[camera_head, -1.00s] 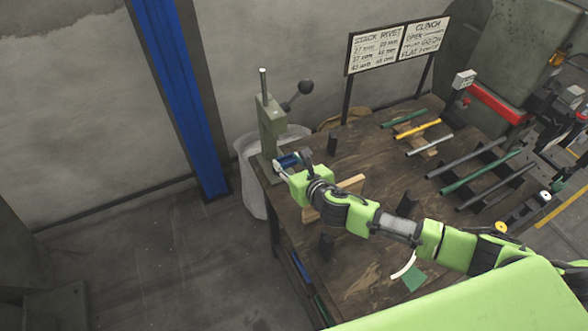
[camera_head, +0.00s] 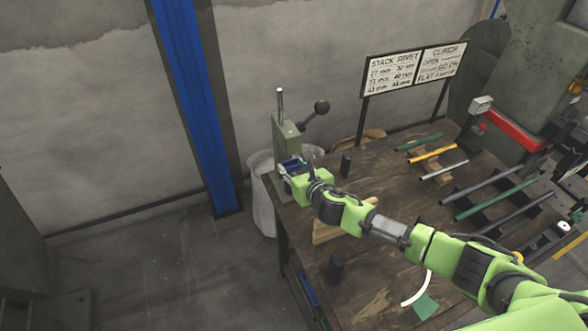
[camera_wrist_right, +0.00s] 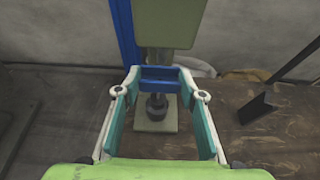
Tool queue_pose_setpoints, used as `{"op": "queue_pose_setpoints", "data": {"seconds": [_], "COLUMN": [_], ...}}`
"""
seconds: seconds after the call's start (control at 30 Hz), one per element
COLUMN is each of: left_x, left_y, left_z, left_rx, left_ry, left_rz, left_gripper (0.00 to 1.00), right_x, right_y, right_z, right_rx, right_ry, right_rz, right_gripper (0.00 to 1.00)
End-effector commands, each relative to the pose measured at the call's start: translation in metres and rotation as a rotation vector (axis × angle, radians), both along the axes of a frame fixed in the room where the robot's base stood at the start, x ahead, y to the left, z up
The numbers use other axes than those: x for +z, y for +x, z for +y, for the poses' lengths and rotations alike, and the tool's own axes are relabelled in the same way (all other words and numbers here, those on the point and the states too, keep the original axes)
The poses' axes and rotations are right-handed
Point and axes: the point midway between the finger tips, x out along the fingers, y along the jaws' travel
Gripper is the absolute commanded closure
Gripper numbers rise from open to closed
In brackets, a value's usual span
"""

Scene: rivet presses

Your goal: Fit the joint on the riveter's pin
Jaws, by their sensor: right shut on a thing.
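The riveter (camera_head: 286,138) is a green-grey press with a ball-ended lever, standing at the left end of the wooden table. In the right wrist view its body (camera_wrist_right: 170,25) is above a pale base plate (camera_wrist_right: 152,127) with a dark upright pin (camera_wrist_right: 156,106). My right gripper (camera_head: 292,166) is at the front of the riveter, shut on the blue joint (camera_wrist_right: 160,78). The joint spans between the fingertips and overlaps the pin's upper part in that view. I cannot tell whether they touch. My left gripper is not in view.
The table (camera_head: 385,285) carries a wooden block (camera_head: 325,234), several bars at the right and dark upright pieces (camera_head: 346,164). A sign (camera_head: 414,71) stands behind. A pale bin (camera_head: 263,205) is beside the table's left edge. Floor at the left is clear.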

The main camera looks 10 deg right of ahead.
Motion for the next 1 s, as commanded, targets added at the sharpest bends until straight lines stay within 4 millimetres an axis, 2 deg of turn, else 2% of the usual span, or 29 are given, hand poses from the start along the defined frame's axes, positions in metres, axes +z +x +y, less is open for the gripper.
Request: {"op": "queue_pose_setpoints", "data": {"seconds": [1.0], "left_x": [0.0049], "left_y": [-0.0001], "left_z": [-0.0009], "left_rx": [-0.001], "left_ry": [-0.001], "left_rz": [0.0], "left_gripper": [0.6], "right_x": [0.0], "right_y": [-0.0005], "right_z": [-0.0001], "right_rx": [0.0], "right_ry": [0.001], "right_rz": [0.0], "right_gripper": [0.79]}}
